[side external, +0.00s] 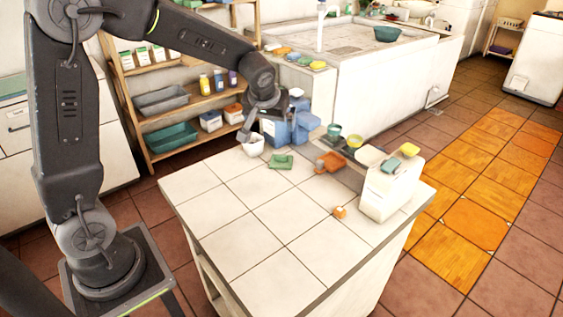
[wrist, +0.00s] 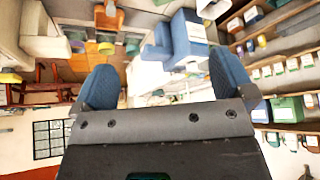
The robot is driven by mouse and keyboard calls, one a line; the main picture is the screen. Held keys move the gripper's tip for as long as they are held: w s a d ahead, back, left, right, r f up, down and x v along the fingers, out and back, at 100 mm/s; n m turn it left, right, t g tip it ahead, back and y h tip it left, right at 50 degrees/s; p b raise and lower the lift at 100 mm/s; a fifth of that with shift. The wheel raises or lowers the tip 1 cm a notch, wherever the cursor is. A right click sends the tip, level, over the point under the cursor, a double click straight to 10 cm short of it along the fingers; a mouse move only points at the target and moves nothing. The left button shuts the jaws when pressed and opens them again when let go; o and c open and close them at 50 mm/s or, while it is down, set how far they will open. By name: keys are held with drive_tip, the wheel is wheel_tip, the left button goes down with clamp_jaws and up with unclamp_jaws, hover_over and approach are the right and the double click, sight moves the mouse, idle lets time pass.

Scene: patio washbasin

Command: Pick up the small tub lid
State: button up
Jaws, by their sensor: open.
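A flat green piece (side external: 282,161) that looks like a small tub lid lies on the white tiled counter (side external: 245,215) near its back edge. I cannot tell for sure that it is the tub lid. My gripper (wrist: 165,76) is open, its two blue-padded fingers wide apart with nothing held between them. In the side view my gripper hangs above the counter's back edge, near a white cup (side external: 254,147) and behind the green piece. Its fingertips are hard to make out there.
An orange tub (side external: 330,162) and a small orange item (side external: 340,211) lie to the right. A white box (side external: 384,196) carries small yellow and green items. The counter's front and left are clear.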

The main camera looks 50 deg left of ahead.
drive_tip(key=n, duration=0.2)
approach(281, 155)
drive_tip(key=shift+y, duration=0.3)
drive_tip(key=x, duration=0.4)
drive_tip(key=shift+w+d, duration=0.1)
drive_tip(key=shift+w, duration=0.2)
drive_tip(key=shift+s+x, duration=0.1)
drive_tip(key=shift+x, duration=1.4)
drive_tip(key=shift+s+x, duration=0.15)
drive_tip(key=shift+x, duration=1.35)
drive_tip(key=shift+d+f, duration=0.15)
drive_tip(key=shift+d, duration=0.05)
drive_tip(key=c, duration=0.8)
drive_tip(key=shift+c, duration=0.2)
